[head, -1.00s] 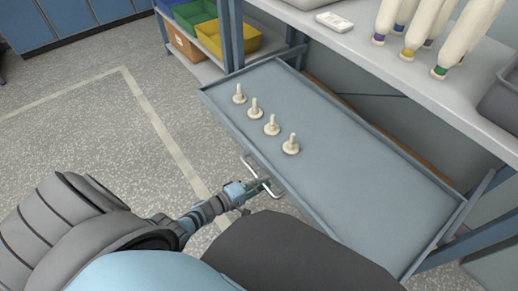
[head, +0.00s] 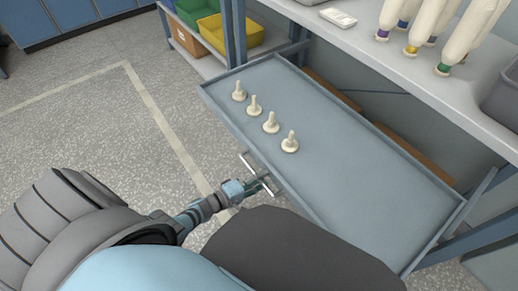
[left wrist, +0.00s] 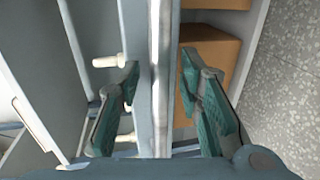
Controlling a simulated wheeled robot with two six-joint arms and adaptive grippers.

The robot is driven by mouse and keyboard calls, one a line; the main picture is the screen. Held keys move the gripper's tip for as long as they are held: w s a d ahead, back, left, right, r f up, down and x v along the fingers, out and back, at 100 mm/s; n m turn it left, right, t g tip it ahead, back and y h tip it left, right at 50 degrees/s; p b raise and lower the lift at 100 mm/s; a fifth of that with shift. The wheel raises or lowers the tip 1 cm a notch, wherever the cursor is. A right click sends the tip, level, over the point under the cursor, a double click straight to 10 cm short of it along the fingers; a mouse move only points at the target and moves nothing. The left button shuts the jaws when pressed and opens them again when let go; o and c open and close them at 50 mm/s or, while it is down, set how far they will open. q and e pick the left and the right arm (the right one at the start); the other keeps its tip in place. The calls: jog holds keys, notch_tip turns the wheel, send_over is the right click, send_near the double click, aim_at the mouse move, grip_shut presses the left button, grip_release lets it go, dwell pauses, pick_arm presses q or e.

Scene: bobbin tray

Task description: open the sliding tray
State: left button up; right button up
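The sliding tray (head: 350,170) is a grey-blue shallow tray, standing well out from under the workbench. Several cream bobbins (head: 290,142) stand upright in a row on its left part. Its pale bar handle (head: 247,160) is on the near front side. My left gripper (head: 266,184) is at the handle. In the left wrist view its two teal-padded fingers (left wrist: 160,95) are spread apart, with the handle bar (left wrist: 161,60) and the tray's front edge (left wrist: 135,50) showing between them. I see no finger pressing on the bar. My right gripper is out of view.
The workbench top (head: 400,62) above the tray holds large cream spools (head: 460,35), a small white device (head: 338,18) and a grey bin (head: 500,100). Coloured bins (head: 230,35) sit on a shelf at the back left. The floor left of the tray is clear.

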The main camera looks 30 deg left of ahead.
pick_arm(q)
jog(key=v, duration=1.2)
jog(key=shift+f, duration=0.1)
